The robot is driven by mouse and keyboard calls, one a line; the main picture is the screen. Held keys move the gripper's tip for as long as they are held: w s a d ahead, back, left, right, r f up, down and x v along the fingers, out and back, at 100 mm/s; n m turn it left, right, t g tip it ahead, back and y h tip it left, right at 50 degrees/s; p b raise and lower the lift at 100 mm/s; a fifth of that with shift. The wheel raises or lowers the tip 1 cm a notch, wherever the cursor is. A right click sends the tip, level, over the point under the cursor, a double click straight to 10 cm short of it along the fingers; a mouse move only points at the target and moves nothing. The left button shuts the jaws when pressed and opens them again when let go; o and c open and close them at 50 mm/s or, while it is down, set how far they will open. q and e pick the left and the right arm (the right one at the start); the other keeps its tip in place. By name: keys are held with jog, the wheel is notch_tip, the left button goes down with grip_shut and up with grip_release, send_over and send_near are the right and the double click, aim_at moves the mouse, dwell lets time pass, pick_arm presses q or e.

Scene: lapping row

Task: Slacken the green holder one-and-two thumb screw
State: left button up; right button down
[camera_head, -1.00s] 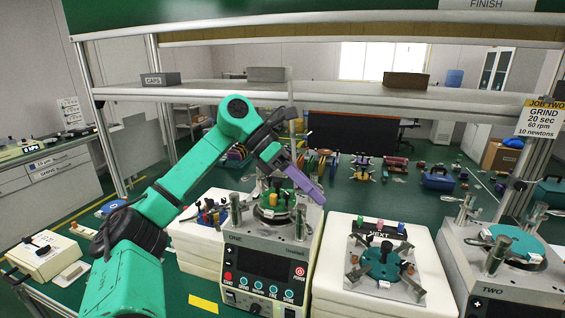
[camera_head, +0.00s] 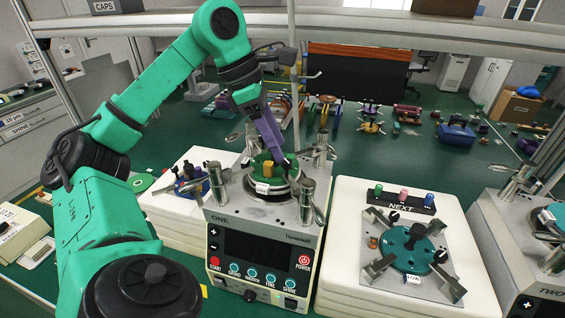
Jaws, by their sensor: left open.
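The green holder (camera_head: 259,162) is a green disc on top of the machine marked ONE (camera_head: 262,250), with a brass-coloured post (camera_head: 268,170) and a small white tag on it. My left gripper (camera_head: 284,164) is purple and open. It comes down from above and behind, with its tips at the right part of the green holder. The gripper hides part of the disc, and I cannot make out the one-and-two thumb screw or tell whether the tips touch anything. My right gripper is out of view.
Metal clamp posts (camera_head: 306,201) stand close around the holder. To the right, a teal holder (camera_head: 411,250) lies on a plate on a white block, with a black NEXT rack (camera_head: 404,200) behind. Blue parts (camera_head: 190,183) stand to the left. A shelf (camera_head: 330,33) crosses above.

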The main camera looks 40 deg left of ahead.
aim_at(286, 161)
pick_arm(q)
jog(key=x, duration=0.3)
jog(key=shift+a, duration=0.1)
jog(key=shift+d+f, duration=0.1)
jog(key=shift+d, duration=0.2)
jog(key=shift+a, duration=0.1)
grip_shut()
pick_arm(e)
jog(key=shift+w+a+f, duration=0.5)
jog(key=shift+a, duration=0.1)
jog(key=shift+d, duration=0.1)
